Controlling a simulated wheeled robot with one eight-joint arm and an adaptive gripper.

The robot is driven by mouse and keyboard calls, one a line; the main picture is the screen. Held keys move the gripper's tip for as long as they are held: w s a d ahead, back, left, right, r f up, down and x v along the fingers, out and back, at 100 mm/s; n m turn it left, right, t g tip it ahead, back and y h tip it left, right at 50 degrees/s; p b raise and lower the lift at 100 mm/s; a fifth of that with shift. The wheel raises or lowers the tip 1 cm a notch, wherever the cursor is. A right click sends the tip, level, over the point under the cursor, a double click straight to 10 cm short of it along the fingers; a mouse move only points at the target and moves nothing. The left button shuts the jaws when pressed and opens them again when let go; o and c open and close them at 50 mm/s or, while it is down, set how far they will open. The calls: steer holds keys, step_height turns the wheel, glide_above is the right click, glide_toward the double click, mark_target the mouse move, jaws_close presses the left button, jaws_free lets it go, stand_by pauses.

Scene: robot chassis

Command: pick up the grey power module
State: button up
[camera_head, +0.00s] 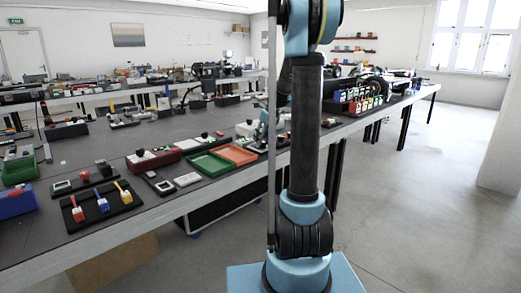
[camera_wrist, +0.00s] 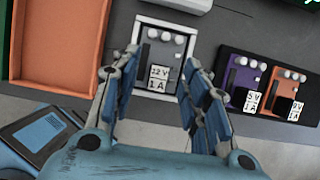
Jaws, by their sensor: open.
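The grey power module (camera_wrist: 152,52) sits in a white-rimmed holder (camera_wrist: 140,22) in the wrist view. It has white round knobs on top and a white label reading 12 V 1 A. My gripper (camera_wrist: 161,62) is open and empty, its fingers over the left and right sides of the module. How far the fingertips are above it is hard to tell. In the head view my arm column stands in front of that part of the bench, and I cannot make out the module there.
A black holder to the right carries a purple module (camera_wrist: 243,82) and an orange module (camera_wrist: 288,92). An orange tray (camera_wrist: 58,42) lies close to the left; it also shows in the head view (camera_head: 235,153) beside a green tray (camera_head: 208,163). The bench's front edge is close.

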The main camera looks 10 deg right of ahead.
steer(key=shift+x, duration=1.15)
jaws_close()
steer(key=shift+r, duration=0.1)
